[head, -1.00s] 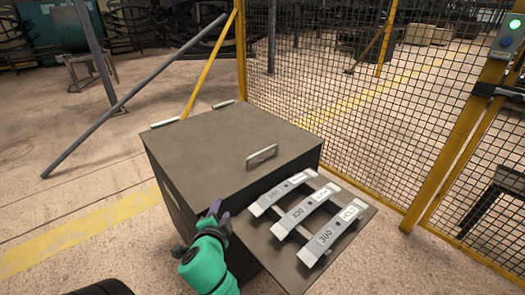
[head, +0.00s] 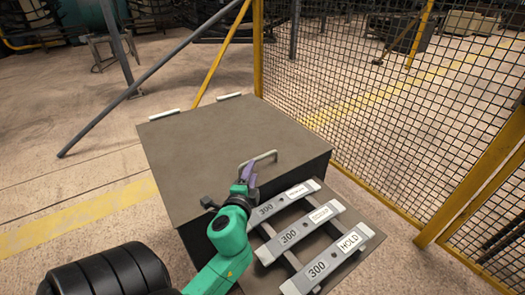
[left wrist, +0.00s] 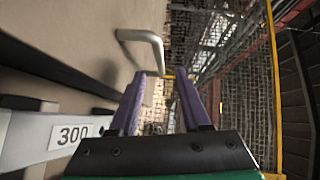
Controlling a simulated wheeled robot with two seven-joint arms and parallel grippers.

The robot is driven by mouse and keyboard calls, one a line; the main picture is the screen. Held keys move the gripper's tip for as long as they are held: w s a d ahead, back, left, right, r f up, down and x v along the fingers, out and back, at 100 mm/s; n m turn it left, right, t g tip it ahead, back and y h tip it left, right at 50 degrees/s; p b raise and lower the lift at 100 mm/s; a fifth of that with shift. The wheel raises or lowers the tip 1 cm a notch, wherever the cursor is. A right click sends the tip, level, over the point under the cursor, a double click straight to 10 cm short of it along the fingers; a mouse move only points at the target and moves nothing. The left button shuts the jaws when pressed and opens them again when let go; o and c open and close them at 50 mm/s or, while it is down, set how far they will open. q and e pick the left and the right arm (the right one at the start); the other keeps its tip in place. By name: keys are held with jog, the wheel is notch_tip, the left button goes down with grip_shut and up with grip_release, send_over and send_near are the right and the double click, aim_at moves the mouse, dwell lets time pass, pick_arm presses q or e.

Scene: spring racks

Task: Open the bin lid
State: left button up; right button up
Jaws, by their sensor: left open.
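The bin (head: 180,235) is a dark box with a flat grey-brown lid (head: 215,140), which lies shut on top. A metal bar handle (head: 262,158) stands near the lid's front edge; it also shows in the left wrist view (left wrist: 146,42), just ahead of the fingers. My left gripper (head: 247,172) has purple fingers and is at the front edge of the lid, close to the handle's left end. In the left wrist view the fingers (left wrist: 160,85) are apart with nothing held, and the handle's end is near the tips. Whether they touch is unclear. My right gripper is not in view.
A shelf on the bin's front side carries several grey bars labelled 300 (head: 318,262), close to my left arm. Two light hinge pieces (head: 165,114) sit at the lid's back edge. A yellow-framed mesh fence (head: 390,110) stands at the right.

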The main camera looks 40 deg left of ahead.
aim_at(257, 160)
pick_arm(q)
jog(key=x, duration=0.5)
jog(key=shift+r, duration=0.1)
jog(key=x, duration=0.6)
jog(key=shift+w, duration=0.15)
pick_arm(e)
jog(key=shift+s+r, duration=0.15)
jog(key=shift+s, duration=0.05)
pick_arm(q)
grip_shut()
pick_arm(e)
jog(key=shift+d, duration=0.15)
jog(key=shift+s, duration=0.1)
